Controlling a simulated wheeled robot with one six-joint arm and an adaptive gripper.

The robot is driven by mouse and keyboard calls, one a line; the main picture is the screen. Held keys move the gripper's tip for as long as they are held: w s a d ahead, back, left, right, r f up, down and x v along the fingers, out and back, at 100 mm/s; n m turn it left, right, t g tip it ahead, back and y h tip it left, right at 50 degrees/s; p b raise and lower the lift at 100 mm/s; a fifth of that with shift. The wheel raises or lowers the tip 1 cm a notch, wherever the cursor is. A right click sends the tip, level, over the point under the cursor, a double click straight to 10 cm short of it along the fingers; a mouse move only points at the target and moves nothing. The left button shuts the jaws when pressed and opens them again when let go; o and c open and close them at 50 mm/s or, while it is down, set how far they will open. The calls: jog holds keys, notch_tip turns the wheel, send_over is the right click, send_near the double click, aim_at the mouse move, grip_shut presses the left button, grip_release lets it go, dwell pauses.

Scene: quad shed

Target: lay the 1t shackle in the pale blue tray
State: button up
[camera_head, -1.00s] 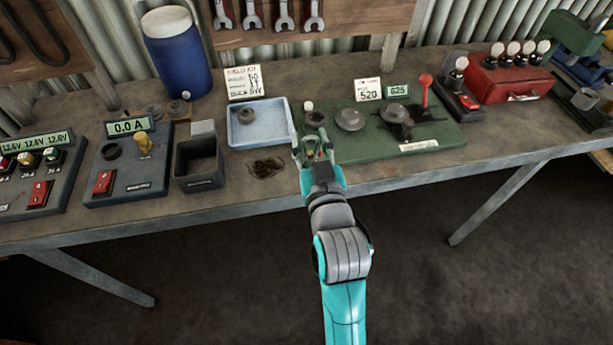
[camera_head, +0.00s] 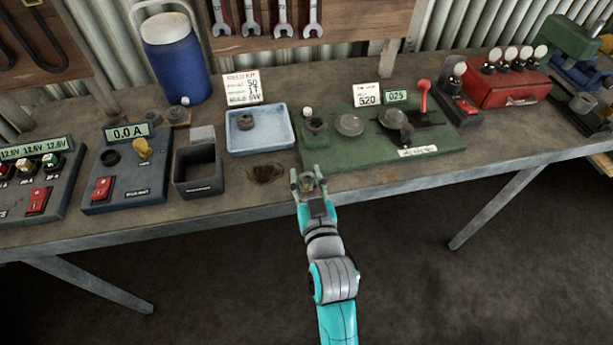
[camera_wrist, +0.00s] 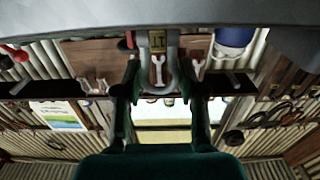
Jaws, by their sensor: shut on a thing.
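My gripper (camera_head: 307,183) is just in front of the bench's front edge, below the green board's front left corner. Its fingers, also in the wrist view (camera_wrist: 162,85), are shut on a grey U-shaped shackle (camera_wrist: 173,76) with a yellow mark and a red end. In the head view the shackle (camera_head: 309,184) is a small tan-grey shape between the fingers. The pale blue tray (camera_head: 270,147) lies on the bench, behind and left of my gripper. A dark grey ring-like piece (camera_head: 245,121) sits in its left part.
A dark open box (camera_head: 198,178) stands left of the tray, and a dark stain marks the bench in front of it. The green board (camera_head: 345,155) with cups and a red lever (camera_head: 423,97) lies right. A lettered card (camera_head: 243,88) stands behind the tray.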

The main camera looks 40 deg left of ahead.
jog(key=shift+f, duration=0.15)
jog(key=o, duration=1.1)
jog(key=shift+o, duration=0.2)
jog(key=shift+r, duration=0.2)
jog(key=v, duration=1.2)
